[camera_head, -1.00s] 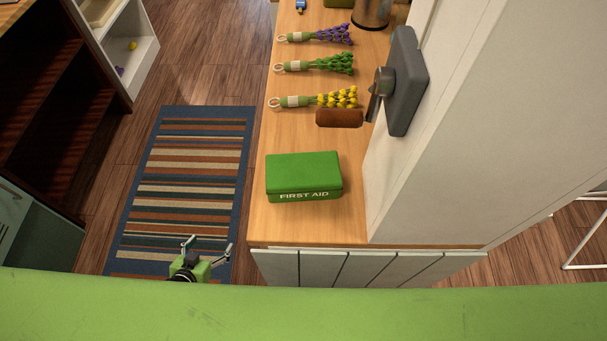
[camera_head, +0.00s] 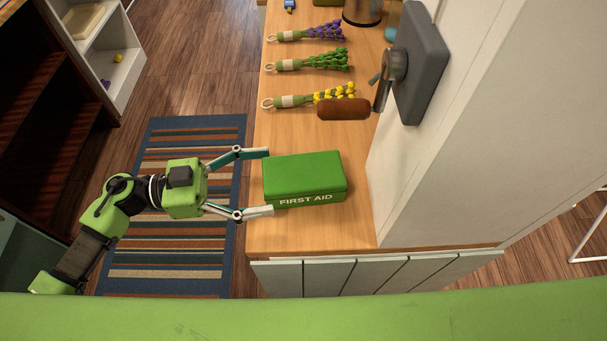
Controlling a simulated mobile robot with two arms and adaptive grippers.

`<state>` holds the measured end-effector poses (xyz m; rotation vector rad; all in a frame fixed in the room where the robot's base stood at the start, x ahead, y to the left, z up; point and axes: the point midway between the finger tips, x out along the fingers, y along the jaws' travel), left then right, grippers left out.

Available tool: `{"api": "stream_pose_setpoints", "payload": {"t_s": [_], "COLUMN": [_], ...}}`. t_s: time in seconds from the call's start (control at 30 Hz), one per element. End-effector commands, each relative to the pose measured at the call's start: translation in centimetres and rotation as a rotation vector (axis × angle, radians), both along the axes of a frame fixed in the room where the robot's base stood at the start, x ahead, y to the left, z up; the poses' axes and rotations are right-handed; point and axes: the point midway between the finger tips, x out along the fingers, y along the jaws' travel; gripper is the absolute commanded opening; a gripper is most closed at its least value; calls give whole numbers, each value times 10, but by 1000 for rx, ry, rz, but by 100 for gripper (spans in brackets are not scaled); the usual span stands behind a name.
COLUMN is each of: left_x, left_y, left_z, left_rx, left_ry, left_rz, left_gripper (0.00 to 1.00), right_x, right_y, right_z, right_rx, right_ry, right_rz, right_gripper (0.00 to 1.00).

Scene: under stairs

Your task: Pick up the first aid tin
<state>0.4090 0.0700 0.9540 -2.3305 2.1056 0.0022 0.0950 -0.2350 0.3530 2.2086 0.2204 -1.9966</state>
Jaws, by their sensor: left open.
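The green first aid tin (camera_head: 304,175) lies flat on the wooden counter (camera_head: 300,228), its white "FIRST AID" lettering on the side nearest me. My left gripper (camera_head: 265,182) is at the tin's left side, its jaws open and pointing right. One fingertip is by the tin's far left corner and the other by its near left corner. I cannot tell whether the fingertips touch the tin. Nothing is held. My right gripper is not in view.
Yellow (camera_head: 310,98), green (camera_head: 307,62) and purple (camera_head: 306,33) flower bundles lie farther back on the counter. A white wall (camera_head: 455,150) stands to the right.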

Motion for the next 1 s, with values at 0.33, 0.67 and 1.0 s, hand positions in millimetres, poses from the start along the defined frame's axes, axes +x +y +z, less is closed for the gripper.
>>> {"api": "stream_pose_setpoints", "payload": {"t_s": [0.33,0.67,1.0], "left_x": [5,12,12], "left_y": [-35,-77,-81], "left_z": [3,9,7], "left_rx": [-3,-4,-1], "left_ry": [-1,0,0], "left_rz": [3,3,3], "left_gripper": [78,78,71], "right_x": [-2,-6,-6], "right_y": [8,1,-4], "right_z": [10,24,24], "right_rx": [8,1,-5], "right_ry": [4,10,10], "right_rz": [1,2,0], "right_gripper": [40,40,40]}}
